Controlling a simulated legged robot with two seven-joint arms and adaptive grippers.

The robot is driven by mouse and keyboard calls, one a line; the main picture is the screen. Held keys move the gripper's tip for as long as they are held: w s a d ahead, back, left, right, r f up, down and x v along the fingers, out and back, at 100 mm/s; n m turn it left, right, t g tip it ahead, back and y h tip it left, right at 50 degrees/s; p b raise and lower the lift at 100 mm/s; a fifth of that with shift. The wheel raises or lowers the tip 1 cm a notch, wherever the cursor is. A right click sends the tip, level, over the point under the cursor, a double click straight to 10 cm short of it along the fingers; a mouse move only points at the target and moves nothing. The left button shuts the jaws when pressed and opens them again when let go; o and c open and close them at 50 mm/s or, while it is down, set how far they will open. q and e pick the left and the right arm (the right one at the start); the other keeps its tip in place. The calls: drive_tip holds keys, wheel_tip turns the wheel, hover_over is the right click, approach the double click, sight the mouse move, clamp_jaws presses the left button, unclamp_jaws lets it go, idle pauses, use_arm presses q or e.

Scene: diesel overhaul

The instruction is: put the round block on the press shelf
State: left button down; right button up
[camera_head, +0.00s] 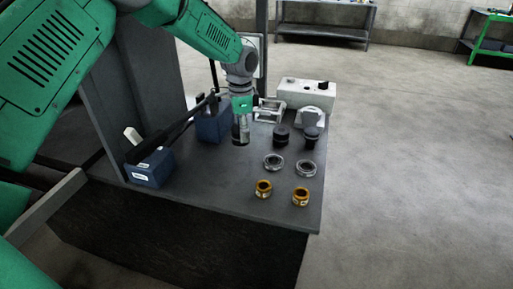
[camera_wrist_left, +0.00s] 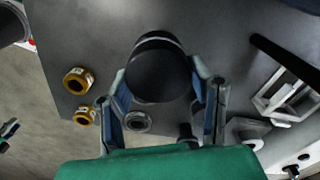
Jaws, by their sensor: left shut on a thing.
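My left gripper (camera_head: 241,112) points down over the dark workbench (camera_head: 225,190). It is shut on a dark round block (camera_head: 241,133), which hangs below the fingers. In the left wrist view the round block (camera_wrist_left: 158,68) sits between the two fingers of the left gripper (camera_wrist_left: 163,88) and shows as a black cylinder with a paler edge band. In the head view the block looks to be above the bench top; I cannot tell the exact gap. I cannot tell which surface is the press shelf. My right gripper is not in view.
Two blue blocks (camera_head: 150,170) and a long black bar (camera_head: 182,127) lie left of the gripper. To the right are black pistons (camera_head: 281,138), silver rings (camera_head: 273,162) and gold rings (camera_head: 264,188). A white engine block (camera_head: 305,94) stands behind. The bench's front middle is clear.

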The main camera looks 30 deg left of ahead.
sight(243, 158)
use_arm(q)
drive_tip(key=f, duration=0.3)
drive_tip(key=shift+w+a+f, duration=0.1)
drive_tip(key=shift+a+f, duration=0.15)
drive_tip(key=f, duration=0.3)
drive_tip(key=shift+d+f, duration=0.15)
drive_tip(key=shift+d, duration=0.1)
drive_tip(key=c, duration=0.7)
unclamp_jaws()
drive_tip(key=shift+a+f, duration=0.1)
drive_tip(key=shift+a, duration=0.05)
drive_tip(key=shift+c, duration=0.2)
wheel_tip(243, 158, up, 8)
drive_tip(key=shift+f, duration=0.15)
